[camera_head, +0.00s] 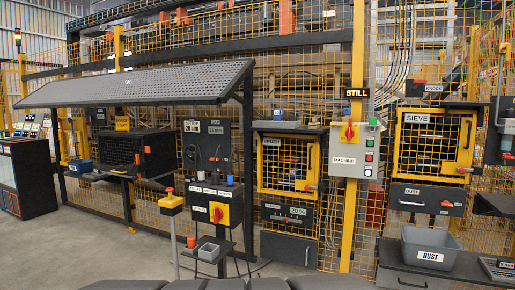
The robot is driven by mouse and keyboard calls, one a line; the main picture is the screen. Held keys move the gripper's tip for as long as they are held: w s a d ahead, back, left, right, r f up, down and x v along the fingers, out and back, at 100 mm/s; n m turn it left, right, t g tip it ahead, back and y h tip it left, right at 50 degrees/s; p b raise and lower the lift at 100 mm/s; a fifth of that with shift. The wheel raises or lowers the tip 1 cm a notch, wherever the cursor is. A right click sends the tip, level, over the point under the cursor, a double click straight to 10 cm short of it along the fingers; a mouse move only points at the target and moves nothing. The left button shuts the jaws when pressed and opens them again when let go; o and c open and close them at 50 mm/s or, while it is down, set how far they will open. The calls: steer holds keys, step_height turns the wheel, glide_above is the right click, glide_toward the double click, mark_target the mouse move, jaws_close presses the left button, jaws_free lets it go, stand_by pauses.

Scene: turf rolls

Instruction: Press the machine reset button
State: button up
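A grey control box (357,152) labelled MACHINE is mounted on a yellow post, right of centre. It carries a red and yellow rotary switch (349,132) on its left. A column of small buttons runs down its right side: a green button (369,142), a red button (369,157) and a pale button (368,171) at the bottom. The button labels are too small to read, so I cannot tell which is the reset. My gripper is not in view.
A grey DUST bin (429,248) sits on a dark bench at right. Yellow mesh fencing runs behind. Open floor (80,250) lies at left.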

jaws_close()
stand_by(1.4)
